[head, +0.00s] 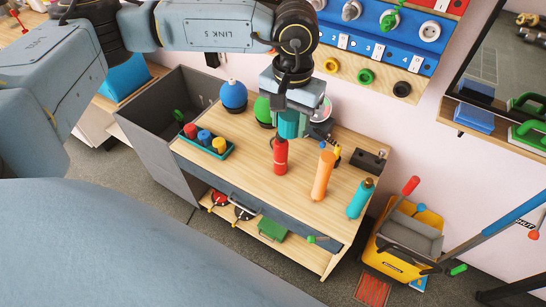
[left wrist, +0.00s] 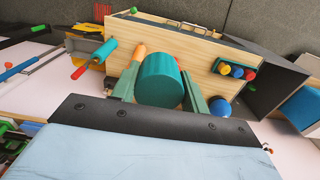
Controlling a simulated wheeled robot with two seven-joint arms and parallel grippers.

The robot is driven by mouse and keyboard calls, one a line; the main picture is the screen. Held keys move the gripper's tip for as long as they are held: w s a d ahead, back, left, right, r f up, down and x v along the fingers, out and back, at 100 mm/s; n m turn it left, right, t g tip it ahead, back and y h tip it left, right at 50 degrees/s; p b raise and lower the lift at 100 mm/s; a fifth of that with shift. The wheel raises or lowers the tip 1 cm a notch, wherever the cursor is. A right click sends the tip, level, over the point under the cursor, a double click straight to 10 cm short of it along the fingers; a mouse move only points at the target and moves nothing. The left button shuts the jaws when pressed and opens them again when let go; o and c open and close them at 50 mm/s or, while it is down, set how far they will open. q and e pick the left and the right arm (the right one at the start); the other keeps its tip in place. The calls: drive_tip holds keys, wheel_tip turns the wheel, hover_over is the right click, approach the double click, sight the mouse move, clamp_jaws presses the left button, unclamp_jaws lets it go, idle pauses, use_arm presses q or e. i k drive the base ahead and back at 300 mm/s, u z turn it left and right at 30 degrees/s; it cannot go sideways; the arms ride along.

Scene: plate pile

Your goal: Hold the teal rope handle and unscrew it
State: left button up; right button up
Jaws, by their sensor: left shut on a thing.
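A teal cylinder, which I take to be the rope handle (head: 288,125), is held by my left gripper (head: 289,117) above the wooden table. In the left wrist view the teal cylinder (left wrist: 161,80) sits end-on between the two fingers of the left gripper (left wrist: 160,92), which is shut on it. Its lower part is hard to make out; no rope shows clearly. A red bottle (head: 280,157) stands just below it in the head view. My right gripper is not in view.
On the wooden table (head: 250,180) stand an orange bottle (head: 323,175), a teal bottle (head: 360,198), a blue round-bodied object (head: 233,95) and a tray of coloured pieces (head: 219,152). A grey bin (head: 165,125) stands left; a yellow bucket (head: 428,220) stands right.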

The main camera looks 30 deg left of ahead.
sight(353, 210)
drive_tip(key=k, duration=0.7)
drive_tip(key=u, duration=0.85)
drive_tip(key=i, duration=1.35)
drive_tip(key=z, duration=1.3)
